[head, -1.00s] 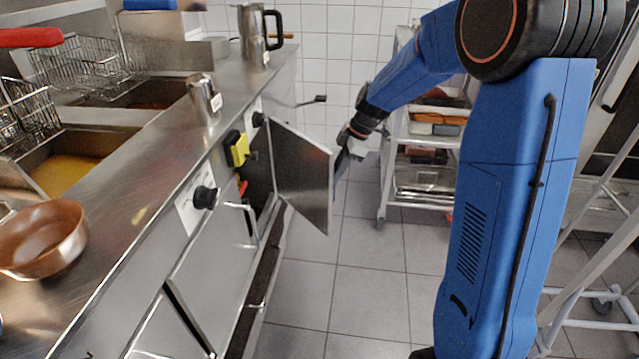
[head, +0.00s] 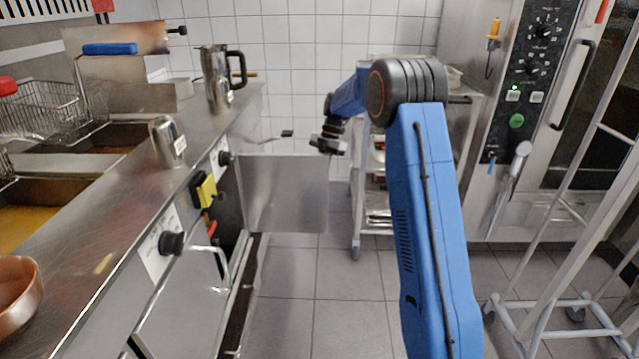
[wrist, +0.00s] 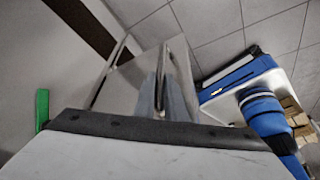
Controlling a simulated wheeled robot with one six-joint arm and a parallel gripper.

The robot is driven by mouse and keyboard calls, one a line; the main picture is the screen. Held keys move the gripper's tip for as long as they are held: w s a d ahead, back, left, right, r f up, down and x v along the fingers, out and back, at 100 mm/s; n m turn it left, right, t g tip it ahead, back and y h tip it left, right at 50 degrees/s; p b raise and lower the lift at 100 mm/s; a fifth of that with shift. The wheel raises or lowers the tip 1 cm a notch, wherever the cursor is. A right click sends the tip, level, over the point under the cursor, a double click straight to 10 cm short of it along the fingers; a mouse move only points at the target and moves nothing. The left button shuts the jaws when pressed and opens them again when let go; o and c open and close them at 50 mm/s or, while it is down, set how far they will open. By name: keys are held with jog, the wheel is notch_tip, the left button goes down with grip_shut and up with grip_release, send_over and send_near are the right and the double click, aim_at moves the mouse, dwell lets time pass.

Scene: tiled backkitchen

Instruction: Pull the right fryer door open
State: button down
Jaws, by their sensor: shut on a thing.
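The right fryer door (head: 287,195) is a flat steel panel, swung out from the counter front, standing roughly square to it. The dark cabinet opening (head: 228,215) shows beside its hinge side. My gripper (head: 329,146) is at the door's free outer edge, near its top corner; the fingers are largely hidden in the head view. In the wrist view my gripper (wrist: 162,98) has its two fingers close together on a steel part of the door, shut on it. Which part they hold is not clear.
The neighbouring fryer door (head: 185,305) is closed, with a bar handle (head: 218,262). A steel jug (head: 216,77) and a small steel shaker (head: 166,142) stand on the counter. A rack trolley (head: 357,215) stands behind the door. Tiled floor in front is clear.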

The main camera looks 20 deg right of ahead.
jog(key=shift+w+a, duration=0.1)
jog(key=shift+w, duration=0.5)
jog(key=c, duration=1.8)
grip_release()
jog(key=shift+a, duration=0.1)
jog(key=v, duration=1.7)
jog(key=shift+r, duration=0.25)
